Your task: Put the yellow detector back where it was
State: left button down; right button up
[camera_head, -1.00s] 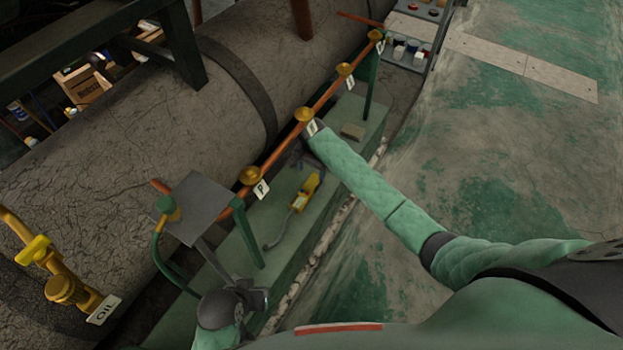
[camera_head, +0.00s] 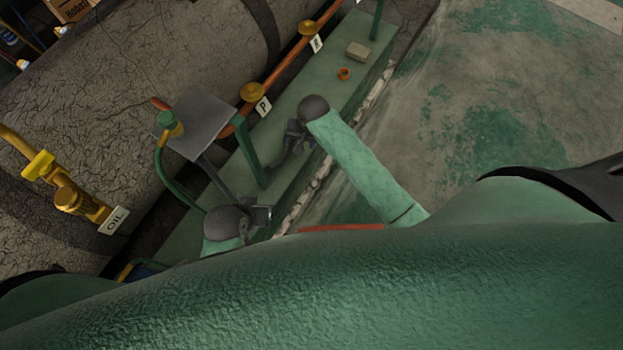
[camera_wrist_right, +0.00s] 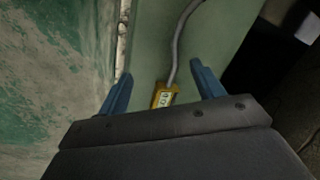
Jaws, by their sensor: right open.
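The yellow detector (camera_wrist_right: 163,96) lies on the green ledge (camera_wrist_right: 150,40), its grey flexible probe (camera_wrist_right: 180,35) running away from it. In the right wrist view it sits between the spread fingers of my right gripper (camera_wrist_right: 160,72), with gaps on both sides. In the head view my right gripper (camera_head: 293,135) is low over the ledge (camera_head: 290,110) and hides the detector's yellow body; part of the grey probe (camera_head: 279,165) shows beside it. My left gripper (camera_head: 262,216) is near the lower end of a dark bar under a grey plate; its jaw state is unclear.
An orange pipe with brass valves (camera_head: 252,92) and tags runs above the ledge. A grey plate (camera_head: 198,122) on green legs stands left of my right gripper. An orange ring (camera_head: 343,73) and a tan block (camera_head: 358,51) lie farther along the ledge. Floor to the right is clear.

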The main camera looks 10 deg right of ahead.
jog(key=s+r+n+t, duration=0.1)
jog(key=s+r+n, duration=0.2)
jog(key=s, duration=0.8)
jog(key=s+a+r+n+t+y, duration=0.1)
jog(key=s+r, duration=0.4)
jog(key=s, duration=0.5)
jog(key=shift+s+a+n+t+y, duration=0.15)
jog(key=shift+s+n+t+y, duration=0.35)
jog(key=shift+n, duration=0.6)
pick_arm(q)
jog(key=shift+w+r, duration=0.1)
jog(key=shift+r, duration=0.05)
pick_arm(e)
jog(key=shift+r, duration=0.1)
pick_arm(q)
jog(key=s+a+r+g+y+p, duration=0.2)
jog(key=s+a+r+p, duration=0.1)
jog(key=a+r+p, duration=0.2)
notch_tip(320, 180, up, 5)
jog(key=shift+a+f+p, duration=0.2)
jog(key=shift+a+p, duration=0.2)
jog(key=shift+a, duration=0.75)
pick_arm(e)
jog(key=s+d+r+g+h, duration=0.2)
jog(key=d+r, duration=0.5)
jog(key=r, duration=0.2)
jog(key=shift+s+r, duration=0.3)
jog(key=shift+r, duration=0.1)
